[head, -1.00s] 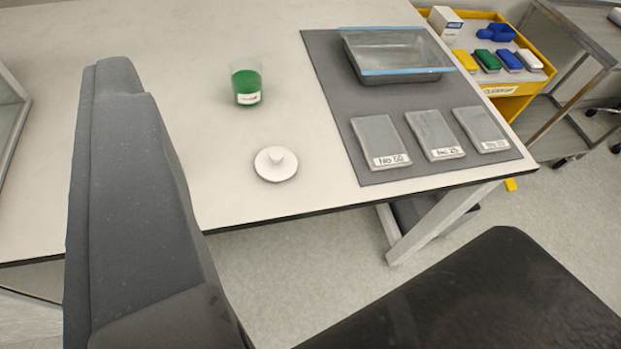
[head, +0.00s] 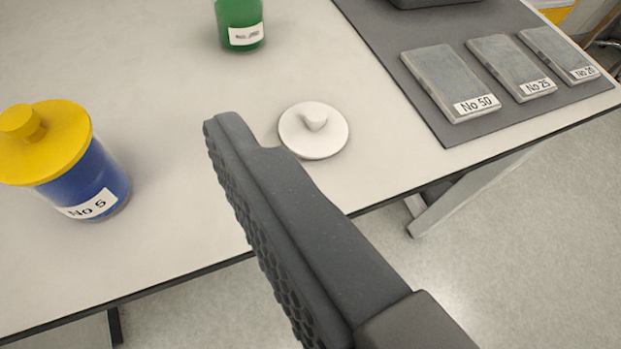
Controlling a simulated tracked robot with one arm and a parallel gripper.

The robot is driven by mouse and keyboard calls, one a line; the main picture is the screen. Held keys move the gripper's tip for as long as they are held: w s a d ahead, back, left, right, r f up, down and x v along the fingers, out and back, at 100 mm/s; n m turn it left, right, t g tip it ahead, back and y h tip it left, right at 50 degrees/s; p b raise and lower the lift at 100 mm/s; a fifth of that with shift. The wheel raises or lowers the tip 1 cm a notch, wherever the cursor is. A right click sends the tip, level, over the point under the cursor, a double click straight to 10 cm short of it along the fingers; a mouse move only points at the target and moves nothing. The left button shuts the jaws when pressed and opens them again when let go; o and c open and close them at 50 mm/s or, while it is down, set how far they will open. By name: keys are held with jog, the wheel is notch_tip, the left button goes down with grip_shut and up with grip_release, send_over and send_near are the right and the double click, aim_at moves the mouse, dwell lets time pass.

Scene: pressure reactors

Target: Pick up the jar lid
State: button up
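The jar lid (head: 314,130) is a white round disc with a small raised knob. It lies flat, knob up, on the pale table near its front edge. One dark grey finger of my gripper (head: 285,225) reaches up from the bottom, its tip just left of the lid. Its ribbed face points left, bare, with nothing pressed against it; the other finger is out of view.
A blue jar (head: 97,185) labelled No 5 with a yellow lid (head: 55,145) stands at left. Several grey labelled plates, one marked No 50 (head: 449,82), lie on a dark mat (head: 395,70) at right. The table's front edge runs below the lid.

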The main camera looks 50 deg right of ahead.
jog(key=d+f+m+g+h+p, duration=0.1)
jog(key=d+f+m+h+p, duration=0.15)
jog(key=d+f, duration=0.45)
jog(key=g+h+p, duration=0.1)
jog(key=h, duration=0.1)
send_near(318, 126)
jog(key=shift+m, duration=0.25)
jog(key=b+x, duration=0.1)
jog(key=x, duration=0.4)
jog(key=shift+r, duration=0.15)
jog(key=shift+f+b+x, duration=0.25)
jog(key=shift+b+x, duration=0.75)
jog(key=shift+x, duration=1.4)
jog(key=shift+w+d+f, duration=0.15)
jog(key=shift+w+d, duration=0.15)
jog(key=shift+w, duration=0.15)
jog(key=c, duration=1)
